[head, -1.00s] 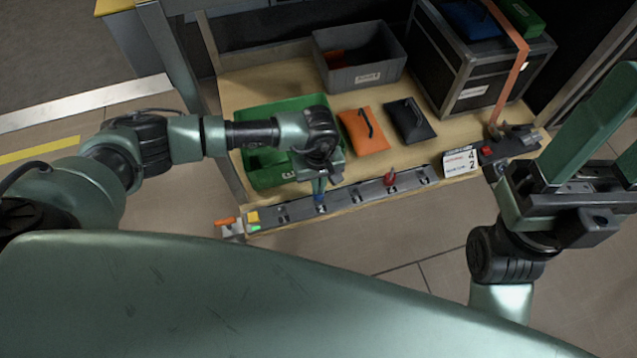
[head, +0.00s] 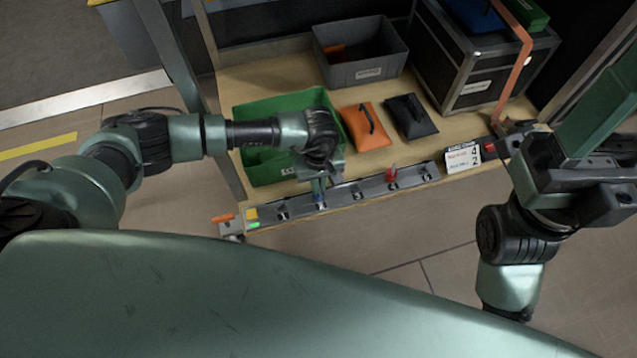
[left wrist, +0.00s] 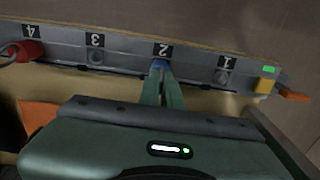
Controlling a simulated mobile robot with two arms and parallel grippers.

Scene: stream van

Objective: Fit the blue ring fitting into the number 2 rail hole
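The grey rail (head: 340,196) runs along the shelf's front edge and has numbered holes. In the left wrist view the number 2 label (left wrist: 163,49) is right beyond my left fingertips. My left gripper (head: 319,192) points down at the number 2 place, its fingers close together. The blue ring fitting (left wrist: 160,64) shows at the fingertips, mostly hidden by them; a bit of blue (head: 321,205) also shows in the head view. I cannot tell how deep it sits in the hole. My right gripper (head: 600,120) is at the right, partly cut off; its fingertips are unclear.
A red fitting (head: 392,174) sits at number 4; holes 1 (left wrist: 223,77) and 3 (left wrist: 96,57) look empty. A green crate (head: 262,173), orange pouch (head: 360,130), black pouch (head: 410,117), grey bin (head: 362,73) and order card (head: 462,158) stand around the rail.

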